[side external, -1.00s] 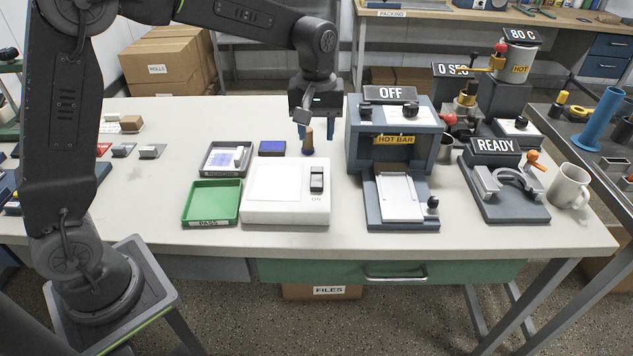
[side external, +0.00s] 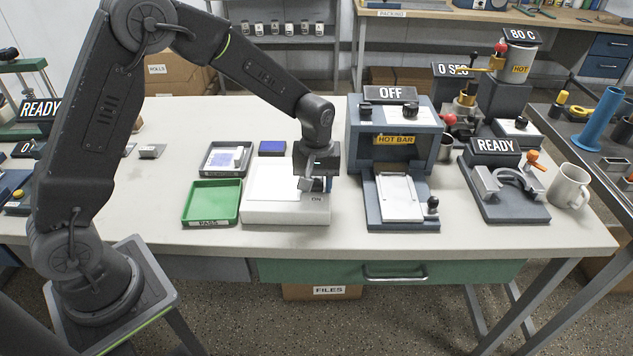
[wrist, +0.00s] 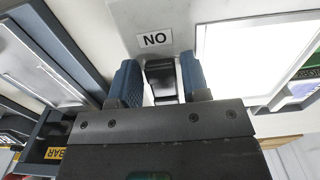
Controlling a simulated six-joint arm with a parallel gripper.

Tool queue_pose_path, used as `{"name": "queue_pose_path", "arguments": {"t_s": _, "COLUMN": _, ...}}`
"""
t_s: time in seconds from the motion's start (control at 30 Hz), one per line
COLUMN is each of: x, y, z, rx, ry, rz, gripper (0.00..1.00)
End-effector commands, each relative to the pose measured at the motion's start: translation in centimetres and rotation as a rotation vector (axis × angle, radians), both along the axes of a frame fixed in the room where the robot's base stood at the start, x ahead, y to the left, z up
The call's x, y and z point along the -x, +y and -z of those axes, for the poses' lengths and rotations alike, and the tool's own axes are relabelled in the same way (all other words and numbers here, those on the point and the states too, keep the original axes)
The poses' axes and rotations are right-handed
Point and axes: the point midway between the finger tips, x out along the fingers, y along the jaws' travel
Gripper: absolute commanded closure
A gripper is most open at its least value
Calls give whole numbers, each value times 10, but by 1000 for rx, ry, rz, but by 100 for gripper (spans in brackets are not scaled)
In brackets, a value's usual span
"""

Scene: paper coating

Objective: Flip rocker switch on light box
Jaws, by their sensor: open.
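The white light box (side external: 262,210) sits near the front of the table. Its flat panel (side external: 275,182) looks bright white, and it also fills the right of the wrist view (wrist: 255,50). My gripper (side external: 318,184) is low over the right part of the box, pointing down. In the wrist view its two blue fingers (wrist: 161,80) are apart, one on each side of the black rocker switch (wrist: 162,72). I cannot tell whether they touch it. The ON label (wrist: 155,39) appears upside down beyond the switch. In the side view my gripper hides the switch.
The hot bar press (side external: 395,140) with its OFF sign stands close to the right of the box. The green tray (side external: 211,204) lies directly left of the box. A dark grey tray (side external: 222,160) and a blue pad (side external: 272,148) lie behind. The table's front edge is close.

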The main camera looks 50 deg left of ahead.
Motion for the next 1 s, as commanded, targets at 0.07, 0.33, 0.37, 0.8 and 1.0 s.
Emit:
{"name": "queue_pose_path", "arguments": {"t_s": 0.07, "x": 0, "y": 0, "z": 1, "rx": 0, "ry": 0, "rz": 0, "gripper": 57}}
{"name": "queue_pose_path", "arguments": {"t_s": 0.33, "x": 0, "y": 0, "z": 1, "rx": 0, "ry": 0, "rz": 0, "gripper": 66}}
{"name": "queue_pose_path", "arguments": {"t_s": 0.37, "x": 0, "y": 0, "z": 1, "rx": 0, "ry": 0, "rz": 0, "gripper": 69}}
{"name": "queue_pose_path", "arguments": {"t_s": 0.8, "x": -1, "y": 2, "z": -1, "rx": 44, "ry": 49, "rz": -4, "gripper": 92}}
{"name": "queue_pose_path", "arguments": {"t_s": 1.0, "x": -5, "y": 6, "z": -5, "rx": 191, "ry": 194, "rz": -4, "gripper": 92}}
